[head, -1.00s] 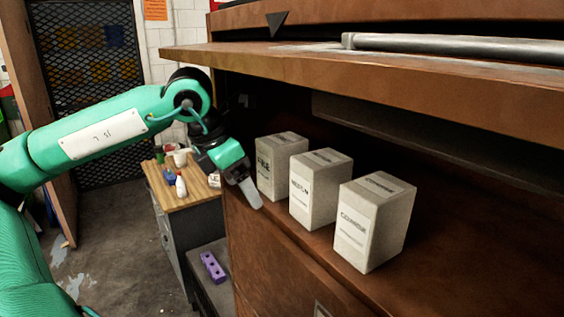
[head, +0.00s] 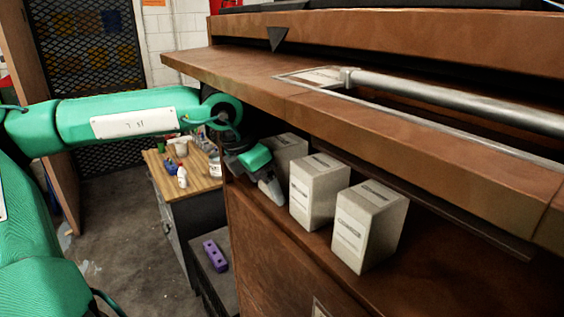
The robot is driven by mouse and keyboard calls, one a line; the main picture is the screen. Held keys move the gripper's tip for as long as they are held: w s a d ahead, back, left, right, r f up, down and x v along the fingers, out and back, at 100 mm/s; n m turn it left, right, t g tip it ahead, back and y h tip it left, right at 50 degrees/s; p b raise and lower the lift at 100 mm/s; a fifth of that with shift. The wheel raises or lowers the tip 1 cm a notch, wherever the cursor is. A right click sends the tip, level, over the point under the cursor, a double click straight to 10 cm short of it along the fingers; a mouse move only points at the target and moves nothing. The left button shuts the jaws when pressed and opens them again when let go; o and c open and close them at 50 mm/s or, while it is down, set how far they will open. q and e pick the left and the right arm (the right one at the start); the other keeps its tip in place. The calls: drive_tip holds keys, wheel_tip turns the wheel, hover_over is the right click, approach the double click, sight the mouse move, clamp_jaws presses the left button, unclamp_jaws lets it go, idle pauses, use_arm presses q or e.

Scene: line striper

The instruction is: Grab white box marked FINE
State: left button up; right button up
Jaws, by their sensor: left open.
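The white box marked FINE (head: 291,147) stands at the far left end of a row of three boxes on the brown shelf. My left gripper (head: 274,190) is in front of it and hides most of its labelled face. The gripper is open, and I cannot tell whether it touches the box. A second white box (head: 318,188) stands just right of the gripper, and a third white box (head: 369,225) stands nearer to me. My right gripper is out of view.
A brown overhanging panel (head: 300,93) with a metal bar (head: 440,97) sits low above the boxes. A wooden-topped cabinet (head: 195,185) with small bottles and cups stands behind left. A purple block (head: 215,255) lies on a lower grey surface. Floor shows at left.

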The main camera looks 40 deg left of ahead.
use_arm(q)
drive_tip(key=c, duration=1.1)
drive_tip(key=shift+c, duration=0.2)
drive_tip(key=shift+r, duration=0.1)
